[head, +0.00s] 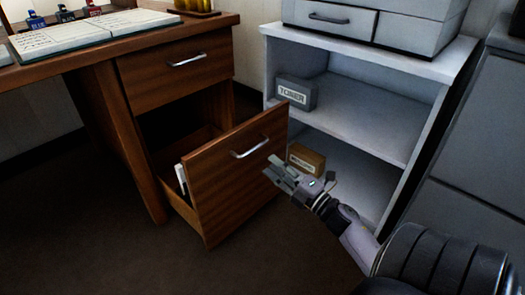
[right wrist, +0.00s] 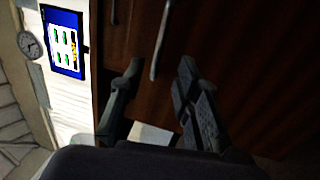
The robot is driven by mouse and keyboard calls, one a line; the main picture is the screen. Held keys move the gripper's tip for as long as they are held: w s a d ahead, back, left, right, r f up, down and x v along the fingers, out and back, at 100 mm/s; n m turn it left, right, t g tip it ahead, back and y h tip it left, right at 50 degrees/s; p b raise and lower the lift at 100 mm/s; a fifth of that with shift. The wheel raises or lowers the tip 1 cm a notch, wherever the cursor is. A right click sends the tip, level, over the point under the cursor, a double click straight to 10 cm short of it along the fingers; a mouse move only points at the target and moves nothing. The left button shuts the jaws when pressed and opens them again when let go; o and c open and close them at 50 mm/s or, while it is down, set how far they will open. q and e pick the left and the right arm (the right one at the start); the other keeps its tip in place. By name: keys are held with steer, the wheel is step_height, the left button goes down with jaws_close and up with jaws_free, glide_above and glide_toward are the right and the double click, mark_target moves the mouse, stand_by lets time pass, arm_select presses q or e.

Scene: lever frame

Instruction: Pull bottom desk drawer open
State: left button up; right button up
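The bottom desk drawer (head: 238,180) stands well out from the wooden desk, with its open inside showing behind the front panel. Its silver bar handle (head: 250,147) is on the front; it also shows in the right wrist view (right wrist: 160,40). My right gripper (head: 271,170) is just in front of the drawer front, a little right of and below the handle. In the right wrist view its two fingers (right wrist: 161,68) are apart, with the handle's end between or just beyond the tips; contact cannot be told. My left gripper is not in view.
The top drawer (head: 180,72) is shut. A grey shelf unit (head: 375,128) stands close right of the drawer, holding a toner box (head: 296,92) and a brown box (head: 306,158). A white item (head: 181,179) is inside the drawer. Floor in front is clear.

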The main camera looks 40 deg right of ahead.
steer(key=shift+v, duration=1.45)
